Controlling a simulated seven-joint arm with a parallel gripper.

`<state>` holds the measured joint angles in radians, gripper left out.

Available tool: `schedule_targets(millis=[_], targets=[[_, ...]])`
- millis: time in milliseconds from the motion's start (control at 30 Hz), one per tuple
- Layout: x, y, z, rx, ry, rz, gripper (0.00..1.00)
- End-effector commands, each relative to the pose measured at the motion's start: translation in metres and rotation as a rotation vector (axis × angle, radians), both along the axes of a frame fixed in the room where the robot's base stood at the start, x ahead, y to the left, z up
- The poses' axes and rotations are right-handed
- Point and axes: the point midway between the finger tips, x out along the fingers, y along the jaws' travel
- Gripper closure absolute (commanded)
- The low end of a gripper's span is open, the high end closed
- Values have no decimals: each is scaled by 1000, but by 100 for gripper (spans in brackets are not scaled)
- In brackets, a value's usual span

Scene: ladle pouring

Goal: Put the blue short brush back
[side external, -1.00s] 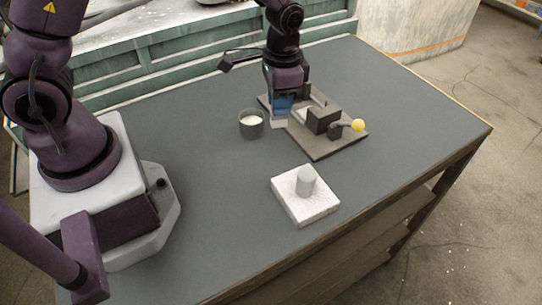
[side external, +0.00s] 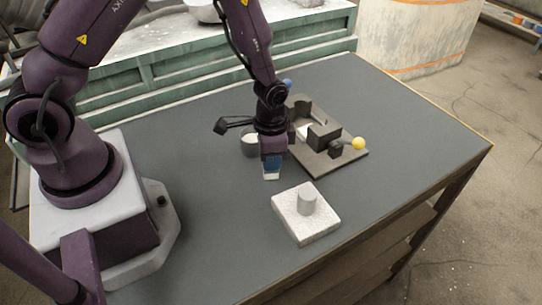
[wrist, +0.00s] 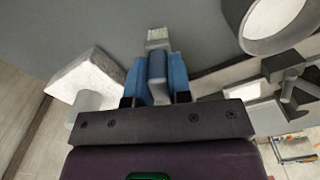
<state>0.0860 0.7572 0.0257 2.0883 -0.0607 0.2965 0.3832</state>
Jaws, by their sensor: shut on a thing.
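My gripper (side external: 271,157) is shut on the blue short brush (side external: 272,165), which hangs with its pale bristles pointing down. In the side view the brush is between the cup and the white block, close above the table; I cannot tell whether the bristles touch it. In the wrist view the brush (wrist: 157,67) is held between the two blue fingers of my gripper (wrist: 156,82), bristles pointing away from me. The dark board (side external: 322,166) with black holder blocks (side external: 323,136) lies behind and to the right of my gripper.
A dark cup with white contents (side external: 250,147) stands just behind my gripper, partly hidden. A white square block (side external: 311,228) carries a grey cylinder (side external: 306,201) at the front right. A yellow ball (side external: 358,143) sticks out at the board's right end. The table's right side is clear.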

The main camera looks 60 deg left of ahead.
Motion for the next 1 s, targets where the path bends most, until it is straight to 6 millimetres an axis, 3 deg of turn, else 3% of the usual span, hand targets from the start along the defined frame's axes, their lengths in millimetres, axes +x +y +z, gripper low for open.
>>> schedule_targets(millis=[200,233,300,333,667,767,1000], targets=[[0,0,-3,0,0,0,100],[0,0,-2,0,0,0,74],[0,0,-2,0,0,0,58],[0,0,-2,0,0,0,56],[0,0,2,1,-1,0,56],[1,0,14,0,-3,0,56],[1,0,65,0,-6,0,56]])
